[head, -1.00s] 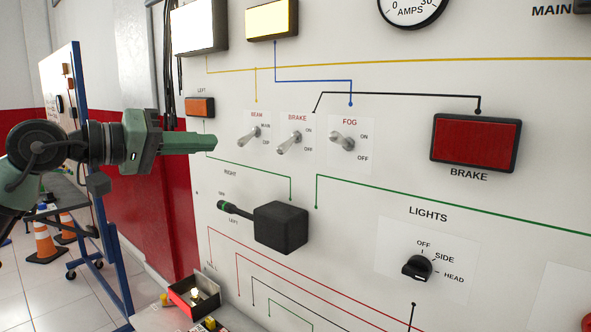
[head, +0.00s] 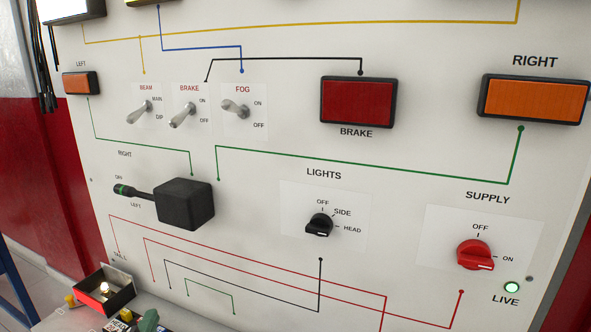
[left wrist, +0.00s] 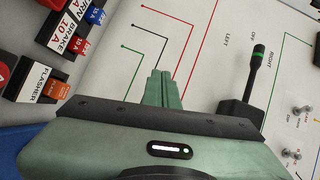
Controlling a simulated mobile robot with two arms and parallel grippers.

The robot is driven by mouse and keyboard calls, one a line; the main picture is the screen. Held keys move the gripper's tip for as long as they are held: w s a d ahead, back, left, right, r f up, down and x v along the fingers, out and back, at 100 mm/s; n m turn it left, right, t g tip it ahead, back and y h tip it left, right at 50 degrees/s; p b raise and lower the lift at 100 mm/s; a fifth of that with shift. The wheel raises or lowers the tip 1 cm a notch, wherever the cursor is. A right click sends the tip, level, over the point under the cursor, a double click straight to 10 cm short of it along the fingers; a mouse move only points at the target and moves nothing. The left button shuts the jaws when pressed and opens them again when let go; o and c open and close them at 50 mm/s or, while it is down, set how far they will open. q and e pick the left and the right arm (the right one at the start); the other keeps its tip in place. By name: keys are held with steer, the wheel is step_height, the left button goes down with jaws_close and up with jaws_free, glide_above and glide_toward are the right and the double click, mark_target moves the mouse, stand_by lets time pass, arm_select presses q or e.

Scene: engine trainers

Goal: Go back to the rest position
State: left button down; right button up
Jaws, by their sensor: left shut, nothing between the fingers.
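My left gripper (head: 149,319) shows only as a small green tip at the bottom left of the head view, low in front of the panel. In the left wrist view its two green fingers (left wrist: 163,88) are closed together with nothing between them. They point towards the white panel face (left wrist: 205,65), apart from the stalk switch. The rest of the left arm is outside the head view. My right gripper is in neither view.
The upright white panel (head: 280,150) fills the head view. It bears toggle switches (head: 183,115), a black stalk switch box (head: 185,205), a lights knob (head: 319,226) and a red supply knob (head: 474,255). A lamp box (head: 104,292) stands below. Fuse blocks (left wrist: 42,80) show in the wrist view.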

arm_select(q)
steer(key=s+d+f+n+g+h, duration=0.1)
steer(key=s+d+f+n+g, duration=0.25)
steer(key=s+f, duration=0.45)
steer(key=s+d+f+n+g+h, duration=0.1)
steer(key=s+d+f+n+g, duration=0.1)
steer(key=s+f+n+g, duration=0.55)
steer(key=s+d+f+n+g+h, duration=0.1)
steer(key=s+d+f, duration=0.1)
steer(key=s+f, duration=0.6)
steer(key=s+f+g+p, duration=0.1)
steer(key=s+f, duration=0.1)
steer(key=f, duration=0.9)
steer(key=s+f+g+p, duration=0.1)
steer(key=s+f, duration=0.1)
steer(key=f, duration=0.8)
steer(key=s+a+f+g+p, duration=0.1)
steer(key=s+a+f, duration=0.1)
steer(key=s+f, duration=1.3)
steer(key=shift+s+a+f+p, duration=0.2)
steer(key=shift+s+a+p, duration=0.2)
steer(key=shift+s, duration=0.65)
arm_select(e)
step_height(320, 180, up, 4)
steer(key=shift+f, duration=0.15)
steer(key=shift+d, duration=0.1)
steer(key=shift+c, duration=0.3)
